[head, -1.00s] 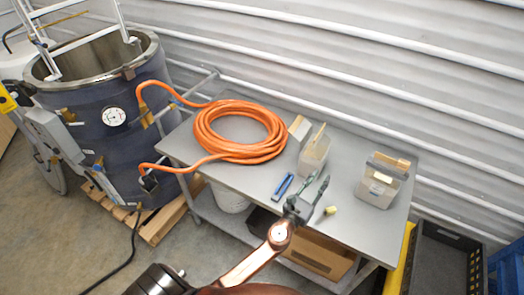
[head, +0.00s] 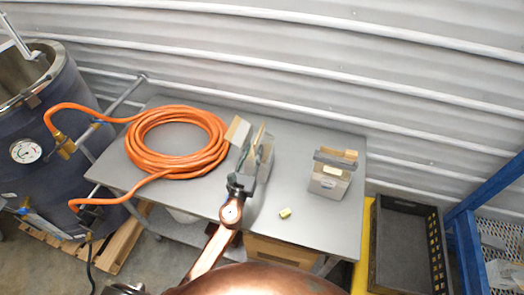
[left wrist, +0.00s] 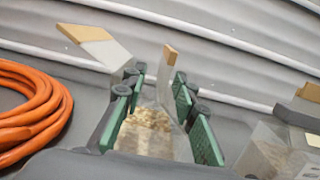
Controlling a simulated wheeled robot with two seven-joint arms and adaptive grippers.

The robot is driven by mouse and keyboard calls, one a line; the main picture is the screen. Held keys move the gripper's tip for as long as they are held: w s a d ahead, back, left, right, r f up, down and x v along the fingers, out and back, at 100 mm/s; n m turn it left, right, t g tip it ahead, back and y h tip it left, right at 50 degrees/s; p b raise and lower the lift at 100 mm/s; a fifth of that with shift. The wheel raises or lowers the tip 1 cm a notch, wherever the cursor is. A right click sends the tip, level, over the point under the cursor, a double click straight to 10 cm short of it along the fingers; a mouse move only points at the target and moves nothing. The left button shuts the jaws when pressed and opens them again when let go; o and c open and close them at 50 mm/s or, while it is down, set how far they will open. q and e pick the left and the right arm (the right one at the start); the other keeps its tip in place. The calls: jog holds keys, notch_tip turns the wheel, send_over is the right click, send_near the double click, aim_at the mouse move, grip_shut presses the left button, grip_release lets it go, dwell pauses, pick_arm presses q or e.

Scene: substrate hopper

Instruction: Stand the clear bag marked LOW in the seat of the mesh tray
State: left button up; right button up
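A clear bag (head: 265,172) with tan contents and a wooden-topped strip stands on the grey table. It also shows in the left wrist view (left wrist: 148,135). A second clear bag (head: 328,186), with pale labels and a grey-and-wood top, stands to its right; it shows at the right edge of the left wrist view (left wrist: 272,152). I cannot read LOW on either. My left gripper (head: 250,160) is open around the first bag; its green pads stand on both sides (left wrist: 158,110). Whitish mesh (head: 500,272), possibly the mesh tray, is partly visible at lower right. My right gripper is out of view.
An orange hose coil (head: 178,142) lies left on the table (head: 290,170). A tan-and-white block (head: 237,130) is beside the first bag. A small yellow piece (head: 285,213) lies near the front edge. A black crate (head: 405,245) and blue frame (head: 468,245) are at right.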

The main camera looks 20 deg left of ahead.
aim_at(259, 141)
pick_arm(q)
jog(key=w, duration=0.4)
jog(key=shift+w+d+r, duration=0.3)
jog(key=shift+d+r, duration=0.05)
jog(key=shift+d, duration=0.05)
jog(key=shift+w+r, duration=0.1)
jog(key=shift+w, duration=0.95)
jog(key=c, duration=0.4)
grip_shut()
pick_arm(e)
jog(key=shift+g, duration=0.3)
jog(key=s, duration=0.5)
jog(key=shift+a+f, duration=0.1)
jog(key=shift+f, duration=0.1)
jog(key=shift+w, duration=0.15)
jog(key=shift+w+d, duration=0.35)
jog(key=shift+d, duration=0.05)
